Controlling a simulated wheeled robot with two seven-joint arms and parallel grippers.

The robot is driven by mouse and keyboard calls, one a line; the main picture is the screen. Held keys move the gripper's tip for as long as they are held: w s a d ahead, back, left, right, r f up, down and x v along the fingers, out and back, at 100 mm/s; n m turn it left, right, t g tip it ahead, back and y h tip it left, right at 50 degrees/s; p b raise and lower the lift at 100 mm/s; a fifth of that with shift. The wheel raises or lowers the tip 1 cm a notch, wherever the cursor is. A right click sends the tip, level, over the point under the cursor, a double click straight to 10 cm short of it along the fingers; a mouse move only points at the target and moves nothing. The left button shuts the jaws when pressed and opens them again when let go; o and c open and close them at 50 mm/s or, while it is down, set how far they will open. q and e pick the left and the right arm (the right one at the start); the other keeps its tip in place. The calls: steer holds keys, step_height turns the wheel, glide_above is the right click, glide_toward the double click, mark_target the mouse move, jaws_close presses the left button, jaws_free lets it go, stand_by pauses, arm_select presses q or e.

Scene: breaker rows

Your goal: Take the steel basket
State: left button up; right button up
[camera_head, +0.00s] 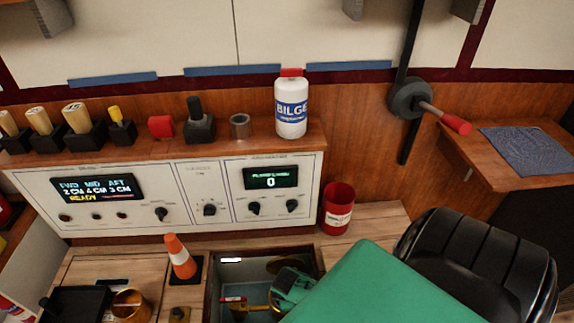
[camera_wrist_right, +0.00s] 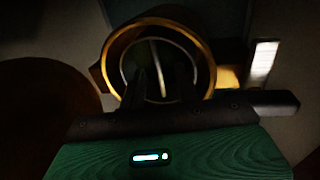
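In the right wrist view a brass-coloured ring (camera_wrist_right: 110,62) surrounds a dark round opening. A pale curved rim and a thin, bright upright strip (camera_wrist_right: 158,55) show inside it; this may be the steel basket and its handle, but it is too dark to be sure. My right gripper (camera_wrist_right: 163,80) has its two dark fingers apart over the opening, one on each side of the strip. No contact can be made out. In the head view, brass parts (camera_head: 247,309) show in the floor hatch, partly hidden by my green right arm. My left gripper is not in view.
The hatch (camera_head: 212,285) has wooden edges around it. An orange cone (camera_head: 180,256) stands at its left, with a brass cup (camera_head: 131,306) and a black tray (camera_head: 75,303) further left. A red can (camera_head: 337,208) and a black seat (camera_head: 480,262) are at the right.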

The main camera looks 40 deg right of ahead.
jaws_close()
stand_by(1.4)
